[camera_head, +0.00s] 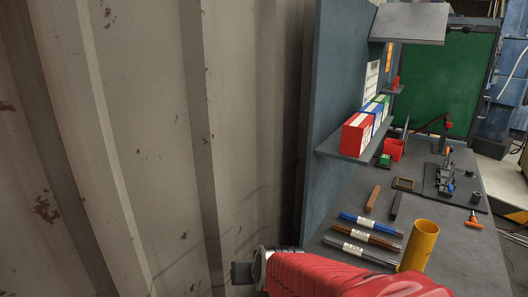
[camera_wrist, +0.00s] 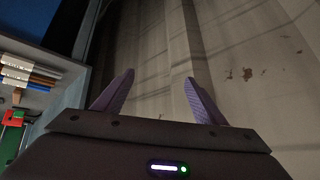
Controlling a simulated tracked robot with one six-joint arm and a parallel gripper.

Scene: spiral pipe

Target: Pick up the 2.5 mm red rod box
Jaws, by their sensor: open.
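A red box (camera_head: 356,137) with a white band stands on the small shelf on the blue-grey panel in the head view. It is the nearest in a row with a blue box (camera_head: 374,118) and a green box (camera_head: 383,103). Any size print on the boxes is too small to read. My gripper (camera_wrist: 159,77) is open and empty, with its two purple fingers spread towards the corrugated wall. In the head view my red arm is at the bottom, well below and left of the red box. The boxes cannot be made out in the wrist view.
The shelf (camera_head: 330,150) juts from the panel (camera_head: 338,85) above the workbench (camera_head: 455,255). A yellow cylinder (camera_head: 418,246) and several labelled rod bundles (camera_head: 365,240) are on the bench. The rusty corrugated wall (camera_head: 150,130) fills the left. Free air lies between wall and shelf.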

